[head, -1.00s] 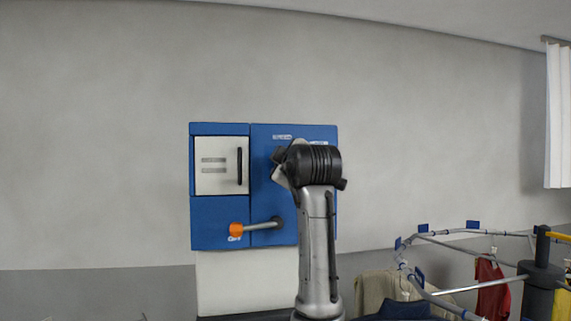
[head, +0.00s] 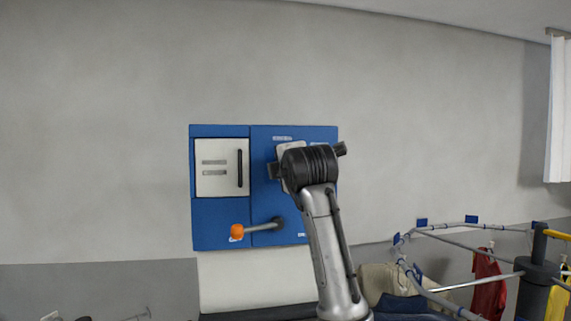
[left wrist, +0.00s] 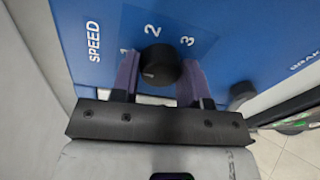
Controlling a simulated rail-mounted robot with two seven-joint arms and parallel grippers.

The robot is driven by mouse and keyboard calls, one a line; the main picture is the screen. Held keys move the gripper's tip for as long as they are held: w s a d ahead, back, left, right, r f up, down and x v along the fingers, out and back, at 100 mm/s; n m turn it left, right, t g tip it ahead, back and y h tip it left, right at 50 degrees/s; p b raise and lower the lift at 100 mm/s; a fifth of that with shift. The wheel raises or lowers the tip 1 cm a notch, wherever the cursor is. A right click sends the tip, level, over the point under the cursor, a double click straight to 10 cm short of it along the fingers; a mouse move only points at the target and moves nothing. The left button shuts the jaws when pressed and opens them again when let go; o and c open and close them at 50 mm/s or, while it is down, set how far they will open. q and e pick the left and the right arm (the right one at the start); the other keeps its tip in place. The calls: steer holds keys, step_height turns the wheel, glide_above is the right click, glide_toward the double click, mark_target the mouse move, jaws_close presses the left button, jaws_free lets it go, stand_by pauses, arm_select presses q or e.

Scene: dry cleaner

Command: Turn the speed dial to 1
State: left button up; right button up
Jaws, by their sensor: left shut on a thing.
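The speed dial (left wrist: 163,60) is a round black knob on a blue panel (left wrist: 215,40). The panel carries the word SPEED and the numbers 1, 2 and 3 around the knob. My left gripper (left wrist: 158,76) is shut on the dial, with one purple-grey finger on each side of it. A small faint mark shows on the knob's near face, but I cannot tell which number the dial points to. In the head view the dial and fingertips are hidden behind my left wrist. My right gripper is not in view.
The blue control box (head: 220,220) hangs on the grey wall. It has a white door (head: 215,180) with a black handle and, below, a lever with an orange knob (head: 237,231). A round rack (head: 450,232) with hanging clothes stands at the right.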

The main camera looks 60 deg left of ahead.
arm_select(q)
steer(key=shift+n, duration=0.3)
stand_by(0.4)
steer(key=o, duration=0.9)
steer(key=shift+o, duration=0.2)
steer(key=f+b+v, duration=0.1)
steer(key=b+v, duration=0.3)
steer(key=v, duration=0.9)
steer(key=shift+s+d+r, duration=0.15)
steer(key=shift+d+r, duration=0.25)
steer(key=shift+r, duration=0.05)
